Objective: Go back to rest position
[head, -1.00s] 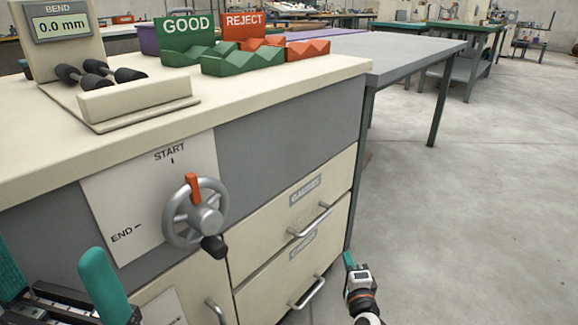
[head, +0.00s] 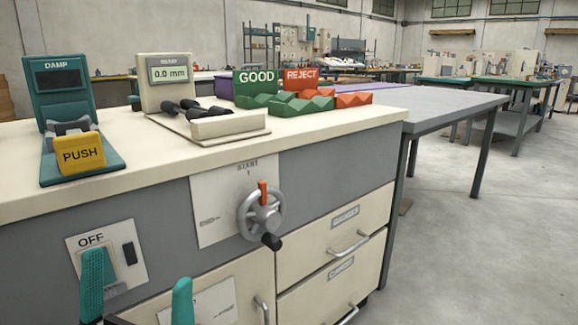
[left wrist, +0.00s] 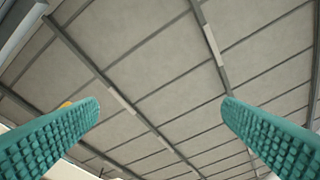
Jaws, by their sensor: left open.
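My left gripper (head: 137,285) is at the lower left of the head view, in front of the cabinet. Its two teal fingers point up, apart and empty. In the left wrist view, the same fingers (left wrist: 160,125) stand wide apart with only the ceiling between them. The handwheel (head: 260,215) with its orange marker and black knob is on the cabinet front, right of the gripper and apart from it. The marker points up toward START. My right gripper is not in the head view.
The cream bench top (head: 330,122) carries a DAMP unit with a yellow PUSH button (head: 83,154), a bend gauge (head: 172,75), and GOOD (head: 256,80) and REJECT (head: 301,78) trays. An OFF switch panel (head: 128,258) and drawers (head: 335,235) are on the front. Open floor (head: 470,230) lies right.

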